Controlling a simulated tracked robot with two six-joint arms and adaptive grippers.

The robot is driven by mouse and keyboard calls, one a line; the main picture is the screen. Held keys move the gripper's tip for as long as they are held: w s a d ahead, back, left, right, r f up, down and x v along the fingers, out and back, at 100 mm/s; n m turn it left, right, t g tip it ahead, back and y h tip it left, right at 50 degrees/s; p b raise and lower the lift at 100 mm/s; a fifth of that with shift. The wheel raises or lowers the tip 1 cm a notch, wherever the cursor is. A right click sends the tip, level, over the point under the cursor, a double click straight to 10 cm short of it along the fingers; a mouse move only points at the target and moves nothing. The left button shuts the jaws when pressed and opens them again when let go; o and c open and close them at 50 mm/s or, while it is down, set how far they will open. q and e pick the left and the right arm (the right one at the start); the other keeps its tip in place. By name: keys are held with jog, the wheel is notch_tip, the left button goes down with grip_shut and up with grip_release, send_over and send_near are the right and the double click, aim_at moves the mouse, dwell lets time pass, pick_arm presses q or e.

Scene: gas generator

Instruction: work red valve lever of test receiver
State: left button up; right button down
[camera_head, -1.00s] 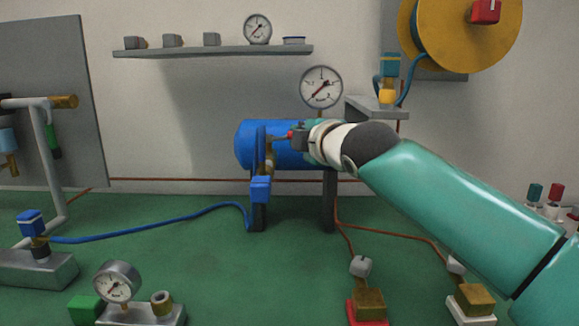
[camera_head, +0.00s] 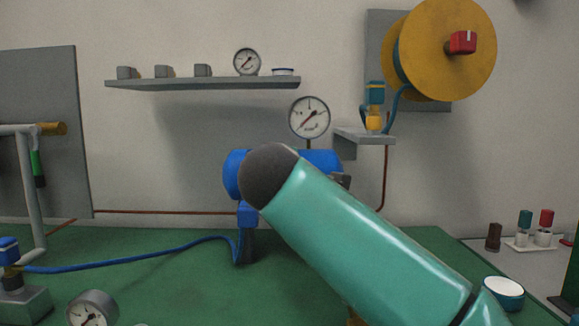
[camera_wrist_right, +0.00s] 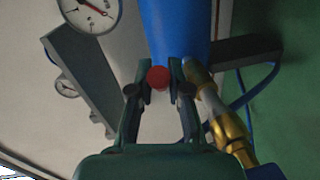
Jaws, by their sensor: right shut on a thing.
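The test receiver is a blue tank (camera_head: 233,170) on the green table, mostly hidden behind my right arm in the head view. It also shows at the top of the right wrist view (camera_wrist_right: 175,32). The red valve lever (camera_wrist_right: 158,77) appears as a red, rounded end in the right wrist view. My right gripper (camera_wrist_right: 159,86) is shut on it, a fingertip on either side. A brass fitting (camera_wrist_right: 229,130) lies just right of the fingers. In the head view my right gripper and the lever are hidden behind my arm. My left gripper is not in view.
A gauge (camera_head: 309,117) stands above the tank. A blue hose (camera_head: 140,257) runs left from the tank to a fitting. A second gauge (camera_head: 93,308) is at front left. A wall shelf (camera_head: 205,84) and a yellow reel (camera_head: 440,48) are behind. A bowl (camera_head: 503,293) stands right.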

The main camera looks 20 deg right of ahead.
jog(key=shift+s+a+f+m+g+h+p, duration=0.1)
jog(key=shift+a+f+m+g+h+p, duration=0.25)
jog(key=shift+a+m+h, duration=0.35)
jog(key=shift+d, duration=0.15)
jog(key=c, duration=1.1)
grip_release()
jog(key=shift+s+d, duration=0.1)
jog(key=shift+r+h, duration=0.15)
jog(key=shift+h, duration=0.15)
jog(key=shift+r, duration=0.1)
jog(key=v, duration=1.1)
jog(key=shift+s, duration=0.45)
